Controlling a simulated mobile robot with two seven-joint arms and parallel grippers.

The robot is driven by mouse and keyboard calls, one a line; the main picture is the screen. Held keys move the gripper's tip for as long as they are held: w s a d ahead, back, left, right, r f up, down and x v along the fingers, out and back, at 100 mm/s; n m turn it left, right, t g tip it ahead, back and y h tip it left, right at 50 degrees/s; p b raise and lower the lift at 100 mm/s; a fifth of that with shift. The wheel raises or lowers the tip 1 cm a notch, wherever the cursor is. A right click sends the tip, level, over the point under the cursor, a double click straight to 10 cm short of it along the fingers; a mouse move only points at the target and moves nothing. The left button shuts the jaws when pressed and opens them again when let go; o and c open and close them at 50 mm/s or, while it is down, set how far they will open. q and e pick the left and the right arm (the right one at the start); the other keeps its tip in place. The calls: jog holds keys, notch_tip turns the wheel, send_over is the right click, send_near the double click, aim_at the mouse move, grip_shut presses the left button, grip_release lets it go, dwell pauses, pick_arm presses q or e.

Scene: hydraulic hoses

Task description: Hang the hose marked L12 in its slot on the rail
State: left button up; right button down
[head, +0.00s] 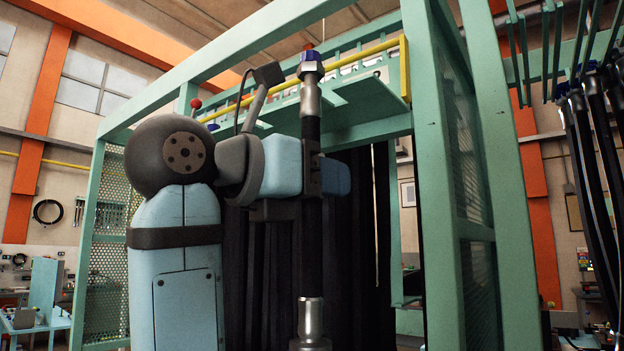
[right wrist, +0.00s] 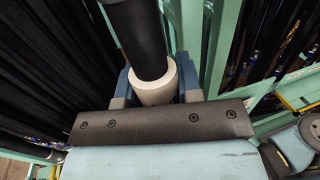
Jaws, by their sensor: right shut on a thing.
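My right gripper (head: 316,176) is shut on a black hose (head: 311,235), which hangs upright in front of the teal rack. The hose has a silver fitting with a blue cap (head: 311,68) at its top and another silver fitting (head: 310,318) lower down. In the right wrist view the hose (right wrist: 136,40) passes between the blue fingers (right wrist: 155,84), with a pale collar (right wrist: 153,91) around it. No L12 marking can be read. The teal rail plates (head: 362,104) lie behind the hose top; which slot is L12 cannot be told. My left gripper is not in view.
A teal frame post (head: 431,150) stands right of the held hose. A yellow bar (head: 350,56) runs along the top of the rack. Dark hoses (head: 270,260) hang behind my gripper, and more hoses (head: 590,150) hang at the far right.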

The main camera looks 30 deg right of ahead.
jog(key=d, duration=0.1)
jog(key=w+d, duration=0.1)
jog(key=d, duration=0.1)
jog(key=w+d, duration=0.1)
jog(key=d, duration=0.1)
jog(key=shift+w+d+f, duration=0.1)
jog(key=shift+d+f, duration=0.1)
jog(key=shift+d, duration=0.05)
dwell(0.4)
jog(key=shift+a, duration=0.1)
dwell(0.4)
jog(key=c, duration=0.7)
grip_release()
jog(key=a, duration=0.4)
jog(key=s+a+b, duration=0.1)
jog(key=a, duration=0.4)
jog(key=s+a, duration=0.1)
jog(key=a, duration=0.3)
jog(key=shift+a+f+b, duration=0.15)
jog(key=shift+a+b, duration=0.2)
